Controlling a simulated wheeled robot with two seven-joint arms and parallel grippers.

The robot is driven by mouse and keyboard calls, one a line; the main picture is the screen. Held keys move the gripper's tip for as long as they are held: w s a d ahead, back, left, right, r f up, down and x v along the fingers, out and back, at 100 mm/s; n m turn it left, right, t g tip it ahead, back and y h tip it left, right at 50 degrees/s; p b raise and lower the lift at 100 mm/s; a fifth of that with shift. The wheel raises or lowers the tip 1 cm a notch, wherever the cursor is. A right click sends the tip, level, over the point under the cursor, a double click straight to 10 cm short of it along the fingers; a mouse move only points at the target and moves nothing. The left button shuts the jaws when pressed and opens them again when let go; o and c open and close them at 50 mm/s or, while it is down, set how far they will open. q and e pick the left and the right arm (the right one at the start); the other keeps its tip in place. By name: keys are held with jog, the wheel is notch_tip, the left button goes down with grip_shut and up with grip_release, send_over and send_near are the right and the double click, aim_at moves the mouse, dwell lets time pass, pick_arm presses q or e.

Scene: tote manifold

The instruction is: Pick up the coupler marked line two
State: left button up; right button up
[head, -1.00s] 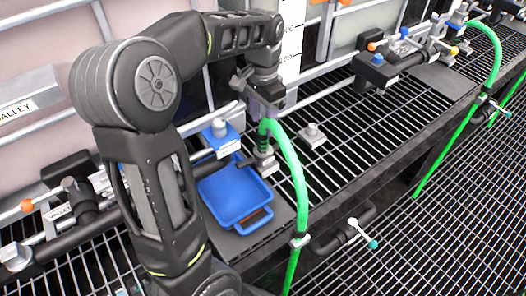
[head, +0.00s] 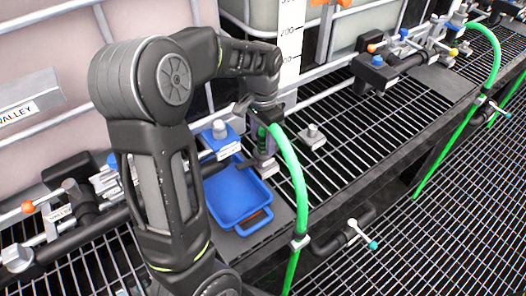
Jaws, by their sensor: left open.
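A green hose (head: 297,185) arches up from the shelf edge, and its end runs down to a grey metal coupler (head: 265,167) beside the blue tray. My left gripper (head: 262,128) is at the hose end, just above the coupler, with its jaws open. The jaws partly hide the hose end, and I cannot tell whether they touch it. No "line two" marking is readable on the coupler. My right gripper is not in view.
A blue tray (head: 238,213) sits on a dark plate. A blue-based valve (head: 220,140) stands behind it. A small grey fitting (head: 312,137) is on the grating to the right. Pipes and valves run along the tanks.

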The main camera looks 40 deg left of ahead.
pick_arm(q)
jog(key=shift+f, duration=0.7)
jog(key=shift+c, duration=0.2)
grip_shut()
dwell(0.5)
